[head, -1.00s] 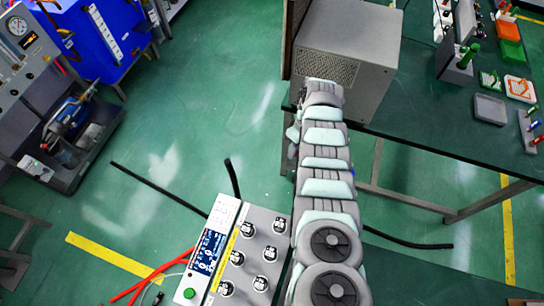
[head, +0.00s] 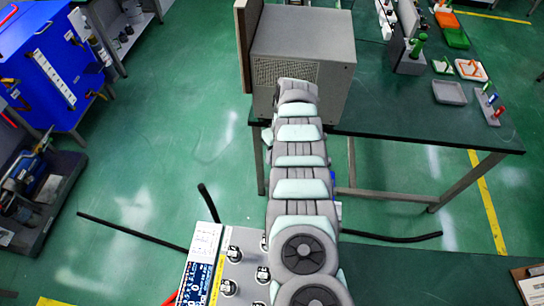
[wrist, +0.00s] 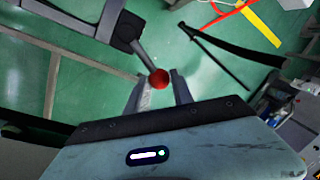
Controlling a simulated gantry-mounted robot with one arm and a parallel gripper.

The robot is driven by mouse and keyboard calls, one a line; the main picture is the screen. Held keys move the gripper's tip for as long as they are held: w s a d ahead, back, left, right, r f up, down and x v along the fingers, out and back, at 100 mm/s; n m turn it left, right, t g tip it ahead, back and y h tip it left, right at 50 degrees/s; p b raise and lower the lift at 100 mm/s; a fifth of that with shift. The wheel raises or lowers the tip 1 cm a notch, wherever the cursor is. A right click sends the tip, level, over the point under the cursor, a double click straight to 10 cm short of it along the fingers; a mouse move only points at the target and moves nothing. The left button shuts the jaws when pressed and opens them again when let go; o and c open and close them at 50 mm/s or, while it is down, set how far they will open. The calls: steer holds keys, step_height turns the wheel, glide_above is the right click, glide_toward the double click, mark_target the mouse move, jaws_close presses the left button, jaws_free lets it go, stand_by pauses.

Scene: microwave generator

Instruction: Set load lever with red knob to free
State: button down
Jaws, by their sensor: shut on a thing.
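The load lever's red knob (wrist: 159,79) shows in the wrist view between the fingertips of my gripper (wrist: 158,88), which is shut on it. The lever's grey rod (wrist: 145,53) runs from the knob up and left to a dark bracket (wrist: 122,28). In the head view the grey microwave generator box (head: 305,50) stands on the dark green table (head: 400,115). My arm reaches up to the front of the box. The gripper, knob and lever are hidden in the head view.
Small trays and racks (head: 449,93) lie on the table's right side. Black cables (head: 130,229) cross the green floor. A blue cabinet (head: 55,60) is at the left.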

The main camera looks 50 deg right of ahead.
steer(key=c, duration=1.1)
jaws_free()
steer(key=shift+r, duration=0.1)
step_height(320, 180, up, 10)
steer(key=d+p, duration=0.1)
steer(key=d, duration=0.1)
steer(key=shift+s+r, duration=0.2)
steer(key=shift+s, duration=0.2)
